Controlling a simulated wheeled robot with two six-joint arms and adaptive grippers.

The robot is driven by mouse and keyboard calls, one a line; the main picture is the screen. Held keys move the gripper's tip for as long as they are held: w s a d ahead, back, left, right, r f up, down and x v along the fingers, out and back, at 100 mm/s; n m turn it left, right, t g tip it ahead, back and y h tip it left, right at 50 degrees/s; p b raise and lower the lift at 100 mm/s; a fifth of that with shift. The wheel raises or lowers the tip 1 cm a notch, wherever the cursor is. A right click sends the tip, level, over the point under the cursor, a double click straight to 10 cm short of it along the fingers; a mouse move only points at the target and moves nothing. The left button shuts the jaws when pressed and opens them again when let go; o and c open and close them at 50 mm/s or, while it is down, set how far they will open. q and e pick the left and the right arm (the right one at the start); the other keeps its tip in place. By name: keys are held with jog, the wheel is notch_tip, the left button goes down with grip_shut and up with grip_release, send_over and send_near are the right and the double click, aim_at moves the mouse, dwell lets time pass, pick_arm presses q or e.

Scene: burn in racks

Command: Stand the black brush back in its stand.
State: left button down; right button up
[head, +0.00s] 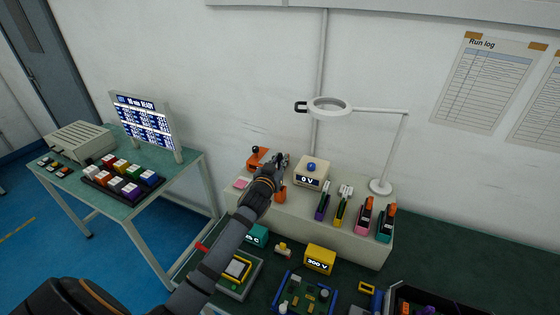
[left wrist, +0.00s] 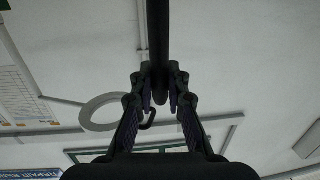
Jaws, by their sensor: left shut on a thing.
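My left gripper (head: 283,160) is above the left part of the pale raised shelf. In the left wrist view, its two fingers (left wrist: 159,90) are shut on a dark rod, the black brush (left wrist: 157,35), which runs up out of the picture. In the head view the brush is too small and dark against the gripper to make out clearly. An orange piece (head: 258,157) shows just left of the gripper and more orange shows below it; the gripper hides part of it. I cannot tell for sure whether this is the brush stand. My right gripper is not in view.
The shelf (head: 300,213) also carries a 0 V box (head: 311,173), upright purple and yellow tools, pink (head: 363,217) and teal (head: 385,225) holders, and a ring lamp (head: 329,107) on a long arm. A 300 V box (head: 319,259) and circuit boards lie in front.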

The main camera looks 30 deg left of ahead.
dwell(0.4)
pick_arm(q)
jog(key=shift+f+b, duration=1)
jog(key=shift+f, duration=0.15)
jog(key=shift+f+b, duration=2.05)
jog(key=shift+f, duration=0.35)
jog(key=c, duration=1.3)
grip_release()
jog(key=shift+o, duration=0.2)
jog(key=shift+s, duration=0.15)
jog(key=s+d+r, duration=0.1)
jog(key=s+d, duration=0.1)
jog(key=s, duration=0.9)
jog(key=shift+s, duration=0.3)
